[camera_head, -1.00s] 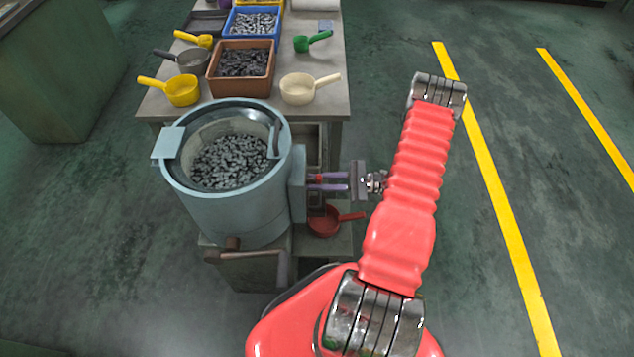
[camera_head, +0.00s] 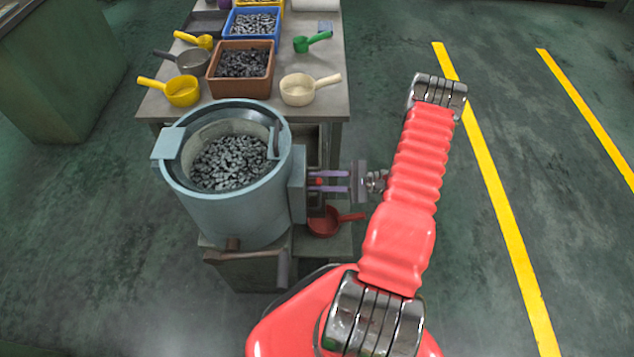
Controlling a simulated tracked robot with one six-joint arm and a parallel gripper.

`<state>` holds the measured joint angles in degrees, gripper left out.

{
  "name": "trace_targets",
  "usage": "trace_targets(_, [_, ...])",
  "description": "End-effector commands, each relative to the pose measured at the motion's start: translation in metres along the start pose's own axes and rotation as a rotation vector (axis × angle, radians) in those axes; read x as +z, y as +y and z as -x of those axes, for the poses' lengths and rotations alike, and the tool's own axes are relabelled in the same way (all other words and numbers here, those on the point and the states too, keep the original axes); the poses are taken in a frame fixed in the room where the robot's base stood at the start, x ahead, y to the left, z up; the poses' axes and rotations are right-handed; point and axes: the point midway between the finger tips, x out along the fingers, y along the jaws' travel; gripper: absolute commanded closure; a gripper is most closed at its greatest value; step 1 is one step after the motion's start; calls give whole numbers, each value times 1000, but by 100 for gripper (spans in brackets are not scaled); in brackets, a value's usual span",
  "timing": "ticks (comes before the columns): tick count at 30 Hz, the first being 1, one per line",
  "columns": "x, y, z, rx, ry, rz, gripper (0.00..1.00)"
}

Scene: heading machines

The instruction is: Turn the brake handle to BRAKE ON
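The light blue-grey round bowl machine (camera_head: 235,215) holds a heap of small grey metal pieces. A grey box (camera_head: 298,190) sits on its right side. My gripper (camera_head: 318,181) reaches leftward to this box from the right, with two purple fingers one above the other. A small red part (camera_head: 317,182), seemingly of the brake handle, shows between the fingertips. The fingers have a narrow gap between them; whether they press on the red part is too small to tell. The rest of the handle and any BRAKE ON marking are not readable.
A red scoop (camera_head: 325,222) lies on a low shelf below my gripper. Behind the machine, a table (camera_head: 335,108) carries a brown bin (camera_head: 240,90), a blue bin (camera_head: 232,39) and several scoops. The floor to the right, with yellow lines, is clear.

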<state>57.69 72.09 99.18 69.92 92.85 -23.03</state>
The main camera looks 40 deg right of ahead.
Motion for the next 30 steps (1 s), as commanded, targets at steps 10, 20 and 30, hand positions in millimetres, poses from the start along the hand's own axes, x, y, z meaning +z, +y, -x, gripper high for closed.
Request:
trace_targets(10, [1,2,-1,3,-4,-5,64])
trace_targets(20, [1,2,13,2,-4,-5,64])
trace_targets(30, [0,2,69,1,-3,-4,64])
